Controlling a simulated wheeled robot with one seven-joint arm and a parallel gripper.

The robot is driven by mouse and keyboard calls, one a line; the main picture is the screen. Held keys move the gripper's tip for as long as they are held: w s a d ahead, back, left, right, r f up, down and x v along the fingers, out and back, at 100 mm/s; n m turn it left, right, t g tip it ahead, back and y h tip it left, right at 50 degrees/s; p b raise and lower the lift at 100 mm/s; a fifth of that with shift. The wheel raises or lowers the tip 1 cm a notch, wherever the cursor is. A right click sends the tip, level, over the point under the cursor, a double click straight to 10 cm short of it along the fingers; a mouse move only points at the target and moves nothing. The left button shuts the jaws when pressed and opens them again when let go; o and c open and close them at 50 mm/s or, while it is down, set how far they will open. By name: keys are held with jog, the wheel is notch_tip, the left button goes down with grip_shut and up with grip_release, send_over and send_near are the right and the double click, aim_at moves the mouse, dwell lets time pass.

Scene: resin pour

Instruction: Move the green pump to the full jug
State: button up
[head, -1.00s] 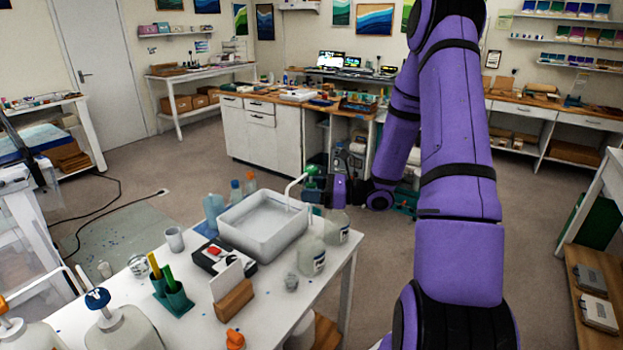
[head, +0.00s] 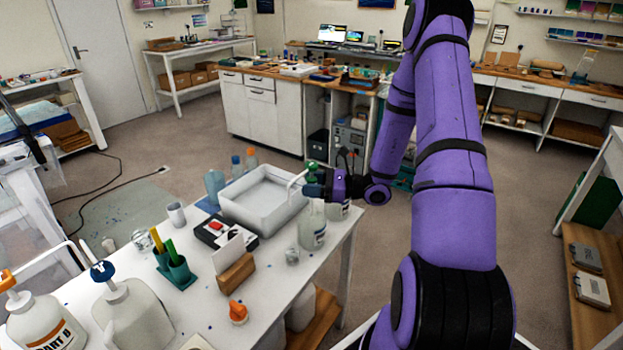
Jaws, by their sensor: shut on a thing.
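The green pump (head: 312,169) has a green head and a pale spout that points left over the white tray's right side. My gripper (head: 320,187) is shut on it, just above two pale jugs at the table's right edge. The front jug (head: 312,236) has a dark-marked label. The rear jug (head: 338,211) is partly covered by my gripper and the front jug. The pump's lower end is hidden, so I cannot tell whether it is inside a jug neck. I cannot tell which jug is full.
The white tray (head: 262,213) lies left of the jugs. A small clear cup (head: 292,256), a card in a wooden block (head: 236,272) and a teal holder (head: 176,273) stand in front. Two larger pump jugs, one with an orange pump (head: 42,325) and one blue-topped (head: 130,312), stand front left.

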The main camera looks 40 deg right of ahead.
jog(key=shift+f, duration=1.75)
jog(key=shift+f, duration=1.35)
dwell(1.1)
jog(key=o, duration=1.1)
jog(key=shift+s, duration=0.1)
jog(key=v, duration=1)
jog(key=shift+s+d+r, duration=0.1)
jog(key=shift+d+r, duration=0.05)
jog(key=shift+r, duration=1.1)
jog(key=shift+s+d+r, duration=0.1)
jog(key=shift+d+r, duration=0.05)
jog(key=shift+r, duration=1.1)
